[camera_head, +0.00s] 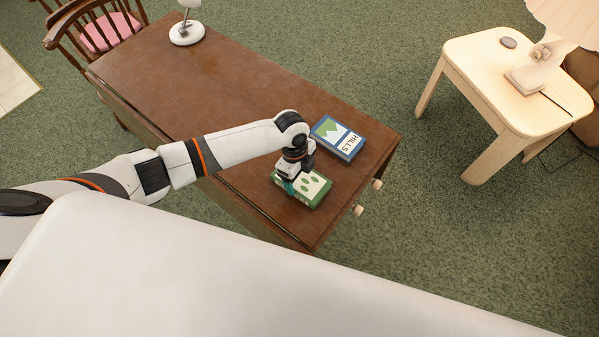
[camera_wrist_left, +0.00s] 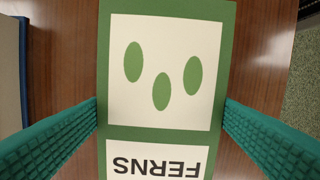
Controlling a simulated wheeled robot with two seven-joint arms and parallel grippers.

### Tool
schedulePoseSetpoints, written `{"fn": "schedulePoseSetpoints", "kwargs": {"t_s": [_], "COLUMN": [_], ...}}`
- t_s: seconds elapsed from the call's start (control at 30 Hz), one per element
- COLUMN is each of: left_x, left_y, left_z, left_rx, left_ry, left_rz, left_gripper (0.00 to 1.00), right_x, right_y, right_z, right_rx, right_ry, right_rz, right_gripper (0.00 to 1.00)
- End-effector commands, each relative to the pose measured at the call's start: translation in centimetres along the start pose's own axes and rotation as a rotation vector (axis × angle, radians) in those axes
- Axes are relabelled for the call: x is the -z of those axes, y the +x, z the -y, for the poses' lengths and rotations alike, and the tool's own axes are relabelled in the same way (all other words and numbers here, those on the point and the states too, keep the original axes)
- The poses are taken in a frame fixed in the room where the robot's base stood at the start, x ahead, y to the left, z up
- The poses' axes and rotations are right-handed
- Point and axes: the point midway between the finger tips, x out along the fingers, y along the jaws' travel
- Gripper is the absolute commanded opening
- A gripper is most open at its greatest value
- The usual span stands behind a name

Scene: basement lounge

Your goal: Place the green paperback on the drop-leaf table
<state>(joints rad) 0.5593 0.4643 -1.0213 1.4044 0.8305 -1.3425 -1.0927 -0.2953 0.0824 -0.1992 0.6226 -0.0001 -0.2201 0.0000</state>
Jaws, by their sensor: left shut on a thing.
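The green paperback (camera_head: 315,189), with a cream panel of green ovals on its cover, is at the near right end of the brown drop-leaf table (camera_head: 230,82). My left gripper (camera_head: 290,185) is shut on its near left part. In the left wrist view the green paperback (camera_wrist_left: 165,95) shows the word FERNS upside down, with a teal finger of my left gripper (camera_wrist_left: 160,135) at each side. The book lies flat, at or very near the tabletop; I cannot tell whether it touches. My right gripper is not in view.
A blue book (camera_head: 338,138) marked HILLS lies just behind the green one. A white lamp base (camera_head: 186,33) stands at the table's far end. A wooden chair (camera_head: 95,30) is at the far left, and a pale side table (camera_head: 485,75) stands apart at right. The middle of the tabletop is clear.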

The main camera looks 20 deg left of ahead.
Motion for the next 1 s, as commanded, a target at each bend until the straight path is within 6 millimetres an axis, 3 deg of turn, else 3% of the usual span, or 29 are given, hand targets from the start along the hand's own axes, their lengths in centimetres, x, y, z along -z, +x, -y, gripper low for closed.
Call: {"fn": "schedulePoseSetpoints", "kwargs": {"t_s": [0.1,0.13,0.23,0.57,1.0], "left_x": [0.1,0.1,0.1,0.1,0.1], "left_y": [0.3,0.3,0.2,-0.4,-8.9], "left_z": [0.0,0.0,0.0,-0.1,-0.1], "left_rx": [-0.001,0.0,0.0,-0.001,-0.004], "left_ry": [-0.001,-0.001,0.0,0.0,0.002], "left_rz": [0.0,0.0,0.0,0.0,-0.001], "left_gripper": [0.54,0.82,0.99,1.0,1.0], "right_x": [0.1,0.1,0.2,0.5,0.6], "right_y": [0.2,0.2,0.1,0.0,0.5], "right_z": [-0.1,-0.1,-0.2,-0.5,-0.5], "right_rx": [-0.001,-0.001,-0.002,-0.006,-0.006], "right_ry": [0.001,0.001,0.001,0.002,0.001], "right_rz": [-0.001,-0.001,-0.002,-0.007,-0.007], "right_gripper": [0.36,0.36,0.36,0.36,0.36]}}
